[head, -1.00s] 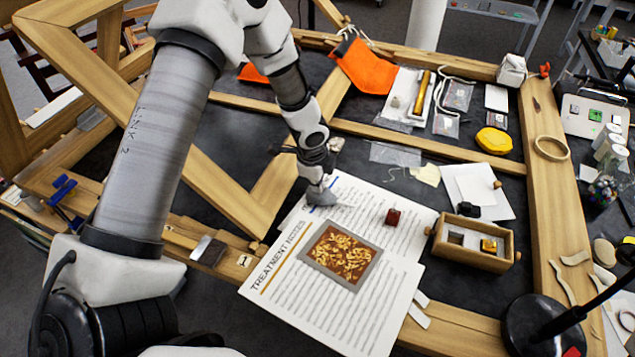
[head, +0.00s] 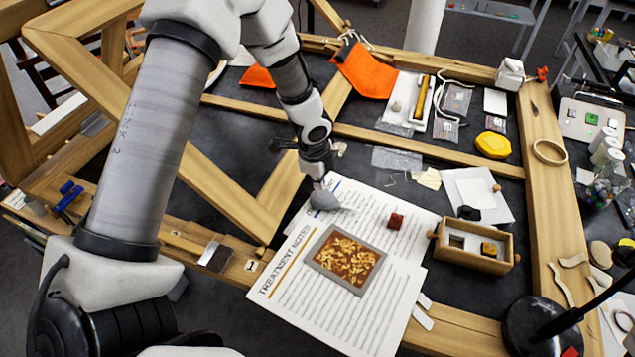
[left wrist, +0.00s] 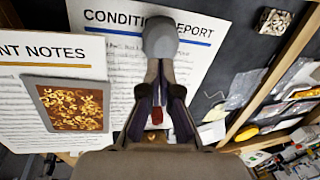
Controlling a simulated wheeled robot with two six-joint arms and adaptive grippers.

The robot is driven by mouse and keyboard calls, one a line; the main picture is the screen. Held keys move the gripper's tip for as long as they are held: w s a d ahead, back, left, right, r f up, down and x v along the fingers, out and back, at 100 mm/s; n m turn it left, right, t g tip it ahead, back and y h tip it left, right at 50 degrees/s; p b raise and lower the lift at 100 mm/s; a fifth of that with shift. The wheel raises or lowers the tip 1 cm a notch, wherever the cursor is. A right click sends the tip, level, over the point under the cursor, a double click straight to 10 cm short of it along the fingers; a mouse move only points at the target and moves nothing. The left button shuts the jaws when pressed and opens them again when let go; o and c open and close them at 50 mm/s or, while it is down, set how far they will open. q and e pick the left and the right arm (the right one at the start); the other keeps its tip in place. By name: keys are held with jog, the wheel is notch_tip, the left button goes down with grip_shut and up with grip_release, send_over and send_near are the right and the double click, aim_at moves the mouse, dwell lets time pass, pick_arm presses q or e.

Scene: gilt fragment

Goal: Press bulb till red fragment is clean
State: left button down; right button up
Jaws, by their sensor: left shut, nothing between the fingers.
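The grey bulb (head: 324,201) stands on the white printed sheets in the head view. It also shows in the left wrist view (left wrist: 160,36), just beyond my fingertips. My left gripper (head: 319,181) is shut and empty, its tips right at the bulb. I cannot tell if they press on it. The small red fragment (head: 395,221) lies on the sheet to the right of the bulb. In the left wrist view the red fragment (left wrist: 157,117) shows partly between my fingers, well apart from them. My right gripper is not in view.
A grey-framed panel (head: 317,258) with gold flakes lies on the sheets. A wooden tray (head: 470,262) holding a small gilt block stands to the right. Wooden frame bars (head: 430,150) surround the work area. A black lamp base (head: 530,318) stands at lower right.

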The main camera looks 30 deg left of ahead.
pick_arm(q)
notch_tip(320, 180, up, 8)
jog(key=s, duration=0.1)
jog(key=shift+s+f, duration=0.15)
jog(key=shift+s, duration=0.2)
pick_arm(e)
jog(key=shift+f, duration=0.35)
pick_arm(q)
jog(key=shift+w+d, duration=0.1)
jog(key=shift+d, duration=0.1)
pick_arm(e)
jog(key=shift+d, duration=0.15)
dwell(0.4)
